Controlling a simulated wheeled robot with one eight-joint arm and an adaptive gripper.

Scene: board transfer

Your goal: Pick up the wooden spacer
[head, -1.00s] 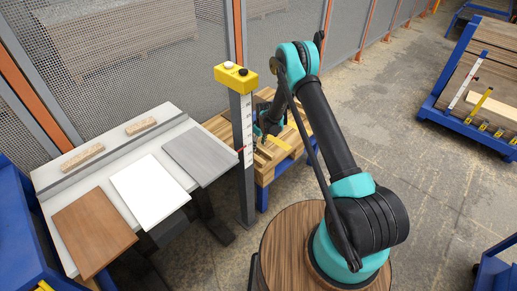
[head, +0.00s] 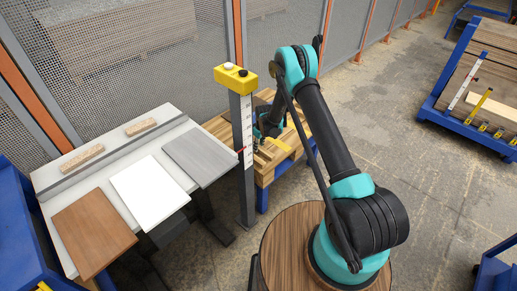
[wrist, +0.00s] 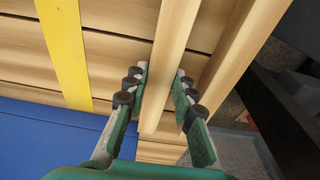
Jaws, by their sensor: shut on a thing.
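The wooden spacer (wrist: 173,35) is a long, pale, square-edged bar running up the middle of the wrist view. My gripper (wrist: 161,78) has one finger on each side of it and is shut on it. The spacer lies along or just over a slatted wooden surface; I cannot tell whether it touches. In the head view my gripper (head: 258,145) is low over the wooden stand (head: 285,165), beyond the post, and the spacer is too small to make out there.
A second pale bar (wrist: 238,55) runs close to the right finger. A yellow strip (wrist: 64,45) lies to the left. In the head view a grey post with a yellow top (head: 236,77) stands close to my arm. A white table (head: 60,215) with several boards is at left.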

